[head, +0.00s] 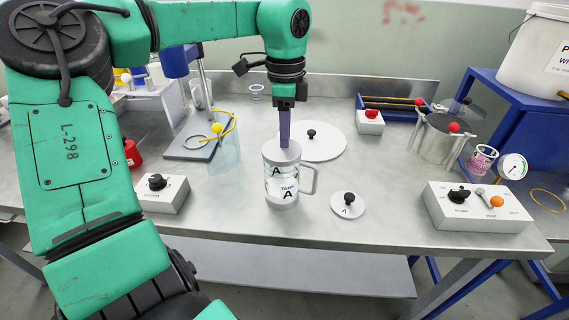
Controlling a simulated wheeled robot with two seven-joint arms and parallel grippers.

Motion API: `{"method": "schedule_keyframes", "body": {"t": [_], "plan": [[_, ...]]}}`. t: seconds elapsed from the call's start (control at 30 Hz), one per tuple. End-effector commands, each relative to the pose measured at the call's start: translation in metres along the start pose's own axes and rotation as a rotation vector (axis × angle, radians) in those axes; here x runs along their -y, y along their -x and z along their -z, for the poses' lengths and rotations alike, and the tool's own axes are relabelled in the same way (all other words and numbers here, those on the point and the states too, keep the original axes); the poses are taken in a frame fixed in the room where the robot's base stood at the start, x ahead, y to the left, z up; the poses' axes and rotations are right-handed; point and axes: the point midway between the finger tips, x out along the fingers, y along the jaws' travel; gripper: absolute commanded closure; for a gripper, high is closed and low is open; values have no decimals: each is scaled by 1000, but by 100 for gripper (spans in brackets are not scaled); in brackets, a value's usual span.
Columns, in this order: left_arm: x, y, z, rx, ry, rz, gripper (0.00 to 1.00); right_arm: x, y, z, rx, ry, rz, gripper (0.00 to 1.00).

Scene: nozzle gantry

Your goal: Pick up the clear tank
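The clear tank (287,187), marked "TANK A", stands upright on the bench near its front edge. It has a pale rim and base and a handle on its right side. My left gripper (284,141) points straight down over the tank's top. Its fingers are seen edge-on, one behind the other, and their tips overlap the far part of the rim. I cannot tell whether they touch the tank or how far apart they are. My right gripper is out of view.
A small lid marked "A" (348,208) lies right of the tank. A larger round lid (325,147) lies behind it. Control boxes stand left (165,199) and right (478,212). The steel bench (385,185) is bare between lid and right box.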

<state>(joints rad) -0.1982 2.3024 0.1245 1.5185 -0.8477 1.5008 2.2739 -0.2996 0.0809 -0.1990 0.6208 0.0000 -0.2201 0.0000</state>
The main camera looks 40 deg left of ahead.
Motion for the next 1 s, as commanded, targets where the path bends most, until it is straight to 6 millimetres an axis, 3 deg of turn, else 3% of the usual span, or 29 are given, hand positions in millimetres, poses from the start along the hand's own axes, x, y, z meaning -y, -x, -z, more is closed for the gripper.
{"method": "schedule_keyframes", "body": {"t": [0.4,0.63,0.67,0.73,0.77,1.0], "plan": [[6,-65,1,1,-1,-2,61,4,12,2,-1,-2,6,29],[6,-70,1,0,0,1,61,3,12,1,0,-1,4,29],[6,-70,1,0,0,1,69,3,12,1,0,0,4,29],[6,-69,1,0,-1,1,96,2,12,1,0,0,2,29],[6,-69,1,0,-1,1,100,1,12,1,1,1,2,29],[6,-69,1,0,-1,1,100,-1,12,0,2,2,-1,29]]}}
